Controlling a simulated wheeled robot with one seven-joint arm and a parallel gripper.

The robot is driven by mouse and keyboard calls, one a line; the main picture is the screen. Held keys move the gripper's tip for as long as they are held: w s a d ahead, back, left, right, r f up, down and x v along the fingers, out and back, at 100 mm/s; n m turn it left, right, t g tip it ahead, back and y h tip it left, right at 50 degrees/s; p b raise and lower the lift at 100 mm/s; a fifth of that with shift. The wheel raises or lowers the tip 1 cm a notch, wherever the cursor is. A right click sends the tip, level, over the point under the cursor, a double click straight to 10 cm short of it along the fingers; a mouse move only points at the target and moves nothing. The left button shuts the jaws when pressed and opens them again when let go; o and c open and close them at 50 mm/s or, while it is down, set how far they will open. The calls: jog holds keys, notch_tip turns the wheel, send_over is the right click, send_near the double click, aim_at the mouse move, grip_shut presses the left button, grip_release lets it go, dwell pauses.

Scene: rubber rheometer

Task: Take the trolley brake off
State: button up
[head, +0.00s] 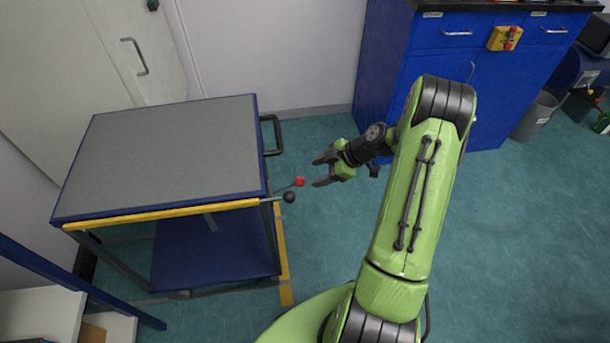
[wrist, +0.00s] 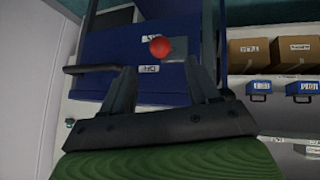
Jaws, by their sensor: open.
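The trolley (head: 165,150) has a grey top, a blue frame and a yellow front edge. At its right front corner two levers stick out. One ends in a red knob (head: 300,182), the other in a black knob (head: 289,197). My gripper (head: 318,172) is open and empty, just right of the red knob, fingers pointing left toward it. In the wrist view the red knob (wrist: 161,48) shows beyond the fingertips, between the two open fingers (wrist: 163,85). The gripper does not appear to touch it.
A black push handle (head: 272,135) juts from the trolley's right side, behind the levers. A blue cabinet (head: 440,75) stands at the back right, with a grey bin (head: 537,115) beside it. The green floor (head: 510,230) on the right is clear. White shelving (head: 50,315) is at the lower left.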

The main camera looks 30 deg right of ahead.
jog(key=v, duration=0.7)
jog(key=shift+p, duration=0.45)
